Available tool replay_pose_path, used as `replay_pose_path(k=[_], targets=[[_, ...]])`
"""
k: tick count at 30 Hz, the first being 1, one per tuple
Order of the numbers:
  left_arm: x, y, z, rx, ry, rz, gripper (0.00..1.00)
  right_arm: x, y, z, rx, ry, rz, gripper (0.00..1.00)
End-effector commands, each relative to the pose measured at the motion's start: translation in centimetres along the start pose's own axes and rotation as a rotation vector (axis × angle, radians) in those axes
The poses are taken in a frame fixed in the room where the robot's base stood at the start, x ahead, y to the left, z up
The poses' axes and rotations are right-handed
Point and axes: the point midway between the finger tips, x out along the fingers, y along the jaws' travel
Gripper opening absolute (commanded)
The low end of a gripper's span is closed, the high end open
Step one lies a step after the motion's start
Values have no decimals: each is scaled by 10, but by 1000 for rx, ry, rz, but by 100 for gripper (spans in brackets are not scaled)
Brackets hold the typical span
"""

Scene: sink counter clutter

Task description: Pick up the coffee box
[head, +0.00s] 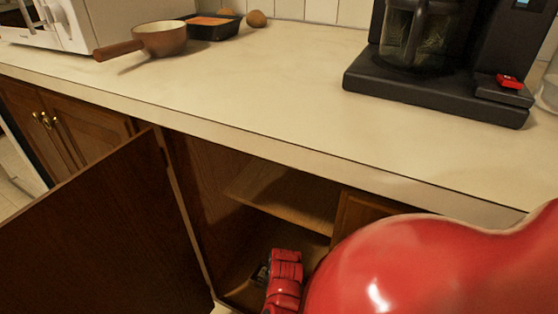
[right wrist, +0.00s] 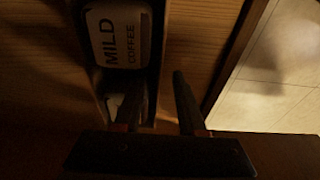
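The coffee box (right wrist: 117,36) shows at the top left of the right wrist view. It has a pale label reading "MILD COFFEE" and sits inside the dim wooden cabinet. My right gripper (right wrist: 160,82) is open and empty, with its two dark fingers apart. The left finger overlaps the box's lower right edge in the picture; I cannot tell whether it touches. In the head view, my right gripper (head: 261,273) is low inside the open cabinet, and the box cannot be made out there. My left gripper is not in view.
The open cabinet door (head: 100,235) stands at the left, and a shelf (head: 285,195) crosses the cabinet above my gripper. The counter (head: 250,85) overhangs it. A saucepan (head: 165,39), a black tray (head: 212,27) and a coffee machine (head: 430,88) stand on the counter.

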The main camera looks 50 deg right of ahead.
Motion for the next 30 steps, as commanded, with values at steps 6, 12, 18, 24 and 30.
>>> replay_pose_path(k=[6,12,18,24,30], targets=[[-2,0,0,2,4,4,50,7,2,0,0,1,5,40],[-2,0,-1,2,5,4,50,7,1,0,0,1,4,15],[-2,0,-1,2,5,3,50,7,1,0,0,1,4,0],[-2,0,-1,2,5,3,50,7,1,0,0,1,4,0],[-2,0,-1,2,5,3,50,7,1,0,0,0,4,0]])
